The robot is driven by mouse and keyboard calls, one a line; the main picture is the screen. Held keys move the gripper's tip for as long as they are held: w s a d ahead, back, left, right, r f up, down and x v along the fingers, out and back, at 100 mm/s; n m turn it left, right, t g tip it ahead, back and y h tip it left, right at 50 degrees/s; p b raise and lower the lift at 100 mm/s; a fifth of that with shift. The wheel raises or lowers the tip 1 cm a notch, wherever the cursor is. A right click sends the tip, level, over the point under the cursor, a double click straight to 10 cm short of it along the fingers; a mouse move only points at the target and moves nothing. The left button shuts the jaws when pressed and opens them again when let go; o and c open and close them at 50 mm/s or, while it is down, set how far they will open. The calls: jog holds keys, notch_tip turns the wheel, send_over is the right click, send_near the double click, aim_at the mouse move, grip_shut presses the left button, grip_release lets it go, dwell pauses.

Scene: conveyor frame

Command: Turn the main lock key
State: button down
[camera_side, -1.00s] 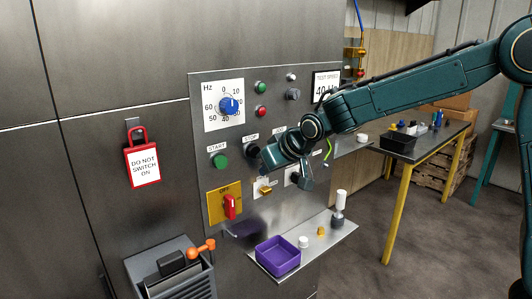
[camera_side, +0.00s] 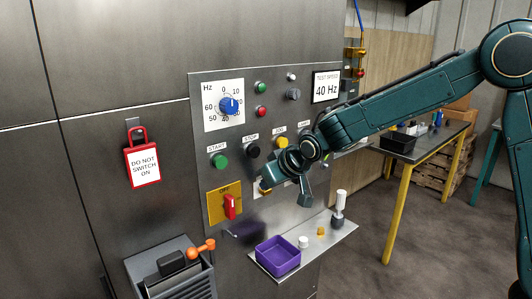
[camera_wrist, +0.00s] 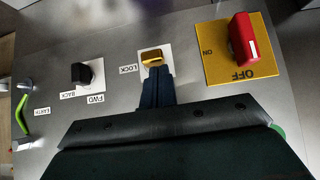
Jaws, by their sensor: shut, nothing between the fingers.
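The lock key is a brass-coloured knob (camera_wrist: 152,56) on a white plate marked LOCK in the wrist view. In the side view only a bit of the brass key (camera_side: 264,188) shows beside my gripper. My gripper (camera_wrist: 155,70) is shut and empty, its dark blue fingertips right at the near edge of the key. I cannot tell whether they touch it. In the side view my gripper (camera_side: 267,181) is close to the panel, and the fingertips are hard to make out.
A red switch (camera_wrist: 244,38) on a yellow OFF plate and a black FWD/BACK knob (camera_wrist: 84,74) flank the key. Green START (camera_side: 220,161) and black STOP (camera_side: 253,151) buttons sit above. A shelf (camera_side: 335,236) below holds a purple tray (camera_side: 278,266) and small parts.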

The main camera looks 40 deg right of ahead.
jog(key=shift+a+f+n+h, duration=0.15)
jog(key=shift+a+n+h, duration=0.4)
jog(key=shift+h, duration=0.45)
dwell(0.4)
